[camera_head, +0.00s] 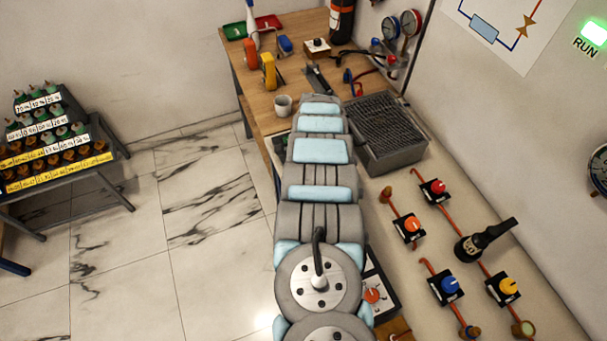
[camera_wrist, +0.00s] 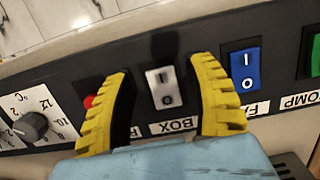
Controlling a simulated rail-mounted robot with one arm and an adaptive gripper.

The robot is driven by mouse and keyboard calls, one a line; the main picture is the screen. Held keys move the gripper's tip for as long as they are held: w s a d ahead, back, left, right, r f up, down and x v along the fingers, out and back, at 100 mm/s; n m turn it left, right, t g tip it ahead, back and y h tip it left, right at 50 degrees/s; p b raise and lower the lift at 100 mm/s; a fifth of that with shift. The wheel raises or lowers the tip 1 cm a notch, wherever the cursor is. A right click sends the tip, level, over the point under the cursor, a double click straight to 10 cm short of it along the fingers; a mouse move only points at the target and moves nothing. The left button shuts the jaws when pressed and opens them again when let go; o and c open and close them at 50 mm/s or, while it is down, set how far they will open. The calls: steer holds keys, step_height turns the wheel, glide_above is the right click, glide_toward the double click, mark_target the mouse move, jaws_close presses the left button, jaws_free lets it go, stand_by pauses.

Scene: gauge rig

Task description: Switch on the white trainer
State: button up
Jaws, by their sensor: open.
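In the wrist view a white rocker switch (camera_wrist: 164,87), marked I above and O below, sits in a dark panel (camera_wrist: 190,52) over a label reading BOX (camera_wrist: 174,125). Which side of the rocker is pressed in I cannot tell. My gripper (camera_wrist: 161,66) is open, with one yellow finger on each side of the white switch and nothing between them but the switch face. Whether the fingertips touch the panel is unclear. In the head view my arm hides the gripper and most of this panel. No label reading "trainer" shows.
Right of the white switch are a blue rocker (camera_wrist: 244,70) and a green one (camera_wrist: 315,55). To the left are a red part (camera_wrist: 92,101), half hidden by a finger, and a °C dial (camera_wrist: 31,126). A grey slatted tray (camera_head: 420,150) stands right of my arm.

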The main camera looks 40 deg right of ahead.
step_height(320, 180, up, 12)
steer(key=d, duration=0.1)
steer(key=shift+s+d, duration=0.25)
stand_by(0.4)
steer(key=shift+f, duration=0.1)
stand_by(0.5)
